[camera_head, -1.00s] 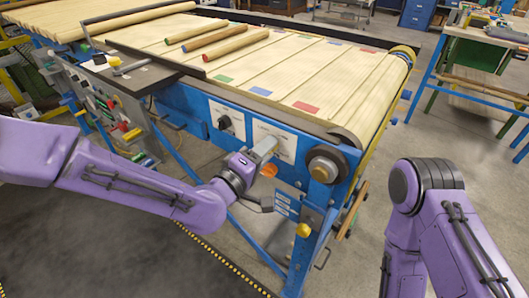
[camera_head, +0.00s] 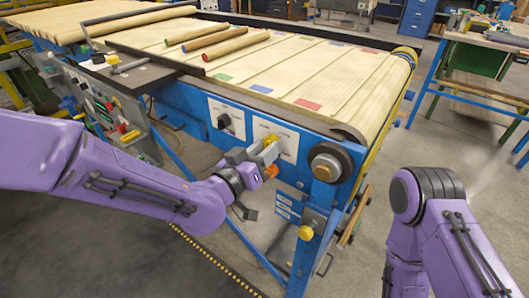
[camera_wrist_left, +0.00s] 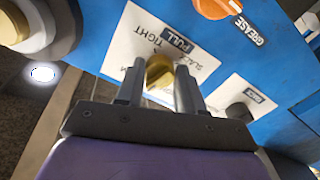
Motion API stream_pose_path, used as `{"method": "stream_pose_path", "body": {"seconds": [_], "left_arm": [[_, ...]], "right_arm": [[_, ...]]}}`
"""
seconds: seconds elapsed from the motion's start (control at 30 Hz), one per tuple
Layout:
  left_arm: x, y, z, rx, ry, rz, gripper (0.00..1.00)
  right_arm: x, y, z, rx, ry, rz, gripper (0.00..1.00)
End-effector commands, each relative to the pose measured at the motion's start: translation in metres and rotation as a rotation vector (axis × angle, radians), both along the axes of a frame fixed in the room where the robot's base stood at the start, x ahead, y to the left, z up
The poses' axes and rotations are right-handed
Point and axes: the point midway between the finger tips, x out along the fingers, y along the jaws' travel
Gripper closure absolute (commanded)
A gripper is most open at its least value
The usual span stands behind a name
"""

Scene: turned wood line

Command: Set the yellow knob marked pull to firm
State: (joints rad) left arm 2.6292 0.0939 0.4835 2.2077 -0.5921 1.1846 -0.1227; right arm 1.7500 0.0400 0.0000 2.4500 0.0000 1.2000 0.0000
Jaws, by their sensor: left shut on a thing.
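The yellow knob (camera_head: 271,139) marked pull sits on a white plate (camera_head: 288,146) on the blue side of the conveyor. In the left wrist view the knob (camera_wrist_left: 159,70) is between the two fingers of my left gripper (camera_wrist_left: 159,84), which is shut on it. The plate there reads PULL, TIGHT and SLACK; another word is mostly hidden behind a finger. Which word the knob points at I cannot tell. In the head view my left gripper (camera_head: 262,155) reaches the plate from the lower left. My right arm shows at the right, its gripper out of view.
An orange knob (camera_wrist_left: 214,8) marked GREASE is close by. A black knob (camera_head: 224,121) sits on another plate to the left. Wood rods (camera_head: 212,39) lie on the belt.

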Motion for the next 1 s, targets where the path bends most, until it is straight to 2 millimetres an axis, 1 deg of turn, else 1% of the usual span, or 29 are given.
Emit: {"method": "stream_pose_path", "body": {"seconds": [0.03,0.2,0.5,0.7,1.0], "left_arm": [[0.001,0.001,0.000,0.032,-0.028,0.004,0.93],[0.002,0.001,0.000,0.151,-0.116,0.004,0.93],[0.002,0.002,0.001,0.306,-0.227,0.004,0.93],[0.002,0.002,0.001,0.363,-0.268,0.005,0.93],[0.002,0.002,0.002,0.388,-0.286,0.005,0.93]], "right_arm": [[0.000,0.000,-0.004,0.000,0.000,0.000,0.57],[0.000,0.000,-0.010,0.000,0.000,0.000,0.57],[0.000,0.000,-0.017,0.000,0.000,0.000,0.57],[0.000,0.000,-0.020,0.000,0.000,0.000,0.57],[0.000,0.000,-0.021,0.000,0.000,0.000,0.57]]}}
